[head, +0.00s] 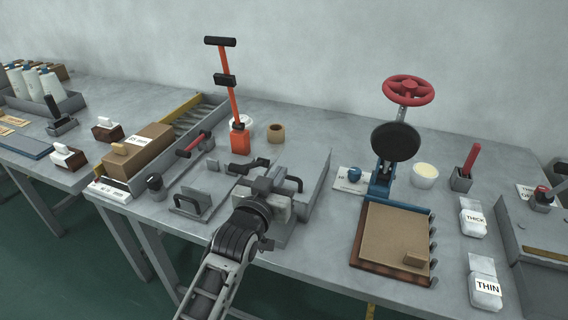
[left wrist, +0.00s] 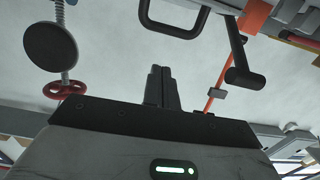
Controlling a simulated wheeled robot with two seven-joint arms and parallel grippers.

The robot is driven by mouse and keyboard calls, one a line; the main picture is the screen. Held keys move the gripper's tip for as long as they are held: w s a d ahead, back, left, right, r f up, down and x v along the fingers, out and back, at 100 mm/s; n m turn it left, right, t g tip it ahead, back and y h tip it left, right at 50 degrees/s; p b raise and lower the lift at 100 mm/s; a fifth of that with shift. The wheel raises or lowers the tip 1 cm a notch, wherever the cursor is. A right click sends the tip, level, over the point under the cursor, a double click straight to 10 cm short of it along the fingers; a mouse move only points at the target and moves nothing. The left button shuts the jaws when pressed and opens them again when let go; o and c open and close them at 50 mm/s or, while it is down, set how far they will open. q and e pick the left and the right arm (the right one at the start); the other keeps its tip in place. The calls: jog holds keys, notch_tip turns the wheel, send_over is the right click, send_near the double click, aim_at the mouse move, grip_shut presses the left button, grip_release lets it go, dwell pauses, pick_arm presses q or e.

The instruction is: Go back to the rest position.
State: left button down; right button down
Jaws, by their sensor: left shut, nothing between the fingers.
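My left gripper (head: 274,178) reaches in from the bottom of the head view. It is over the grey metal block with black handles (head: 292,213) near the table's front edge, and it hides part of that block. In the left wrist view its two dark fingers (left wrist: 160,84) are together with nothing between them. A black handle (left wrist: 178,18) shows beyond the fingertips there, apart from them. I cannot tell the exact height of the gripper above the block. My right gripper is in neither view.
The orange lever (head: 232,95) stands upright behind my gripper. The press with a red wheel (head: 408,90) and a brown board (head: 392,238) are on the right. A cardboard box (head: 137,150) is on the left. Bare table (head: 325,232) lies between block and board.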

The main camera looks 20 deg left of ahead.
pick_arm(q)
jog(key=s+d+f+m+g+h, duration=0.1)
jog(key=s+f+g, duration=0.2)
jog(key=s+f, duration=0.7)
jog(key=s+d+f+m+g+h, duration=0.1)
jog(key=s+f+g, duration=0.3)
jog(key=s+f, duration=0.6)
jog(key=s+d, duration=0.1)
jog(key=s, duration=0.3)
jog(key=shift+s+d, duration=0.25)
jog(key=shift+s, duration=0.15)
